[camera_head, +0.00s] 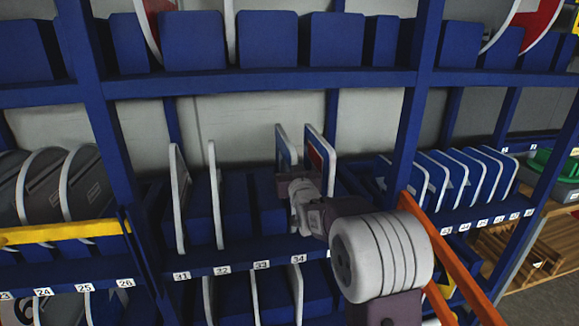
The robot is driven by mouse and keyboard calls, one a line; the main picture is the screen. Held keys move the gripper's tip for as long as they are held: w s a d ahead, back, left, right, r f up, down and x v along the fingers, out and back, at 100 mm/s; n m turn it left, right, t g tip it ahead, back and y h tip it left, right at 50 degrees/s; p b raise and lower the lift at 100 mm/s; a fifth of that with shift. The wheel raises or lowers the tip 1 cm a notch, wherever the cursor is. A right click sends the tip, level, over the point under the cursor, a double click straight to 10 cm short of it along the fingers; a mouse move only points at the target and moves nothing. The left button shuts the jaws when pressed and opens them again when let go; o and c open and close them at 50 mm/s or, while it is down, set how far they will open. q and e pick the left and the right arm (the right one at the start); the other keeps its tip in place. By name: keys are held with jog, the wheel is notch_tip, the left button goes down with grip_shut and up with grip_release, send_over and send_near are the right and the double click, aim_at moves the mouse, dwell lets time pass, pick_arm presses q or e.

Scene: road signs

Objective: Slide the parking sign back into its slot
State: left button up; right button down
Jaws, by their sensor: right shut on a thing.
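A narrow blue panel with a pale edge (284,146), seen nearly edge-on, stands upright at my right gripper (286,182); I take it for the parking sign, though its face cannot be read. My right gripper is shut on it near its lower edge, in front of the middle shelf bay. The sign's lower part is hidden by the gripper. The slot above label 33 (261,265) shows no sign standing in it. My left gripper is not in view.
A white-edged sign with red and blue (319,158) stands close to the right of the gripper. Upright signs stand above labels 31 (179,205) and 32 (215,195). Blue posts (404,135) flank the bay. Several signs (455,175) fill the right bay.

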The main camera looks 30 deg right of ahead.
jog(key=shift+f, duration=0.2)
jog(key=c, duration=1.3)
grip_release()
jog(key=shift+f, duration=0.1)
jog(key=b+v, duration=0.1)
jog(key=v, duration=0.8)
